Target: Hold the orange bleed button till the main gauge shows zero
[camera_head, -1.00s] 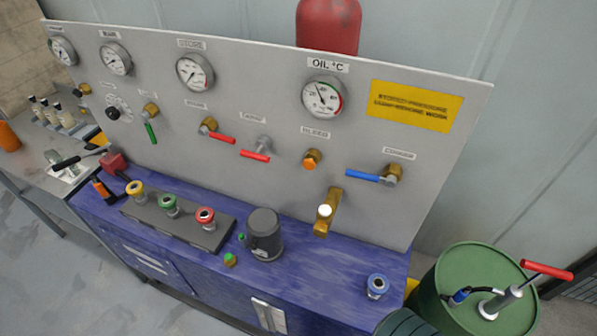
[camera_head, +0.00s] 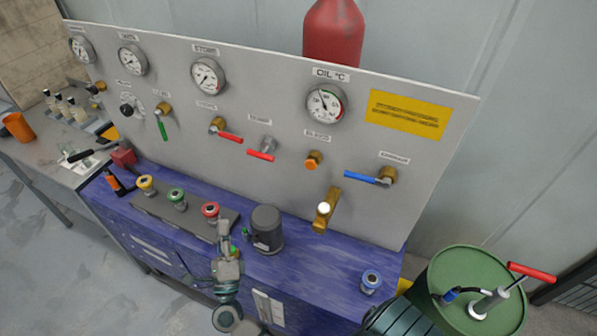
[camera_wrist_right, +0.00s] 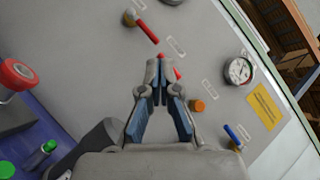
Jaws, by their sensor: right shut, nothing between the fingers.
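The orange bleed button (camera_head: 312,161) sits on its brass fitting on the grey panel, under the bleed label and below the oil gauge. It also shows in the right wrist view (camera_wrist_right: 197,105), to the right of the fingers and apart from them. The main gauge (camera_head: 133,60) is the second dial from the left; its needle is too small to read. My right gripper (camera_head: 225,228) is in front of the bench, below and left of the button. In the right wrist view its fingertips (camera_wrist_right: 159,62) are together with nothing between them. My left gripper is not in view.
Red-handled valves (camera_head: 230,137) and a blue-handled valve (camera_head: 367,178) flank the button. A dark grey canister (camera_head: 267,228) and coloured couplings stand on the blue bench (camera_head: 310,268). A green drum (camera_head: 470,290) stands at right.

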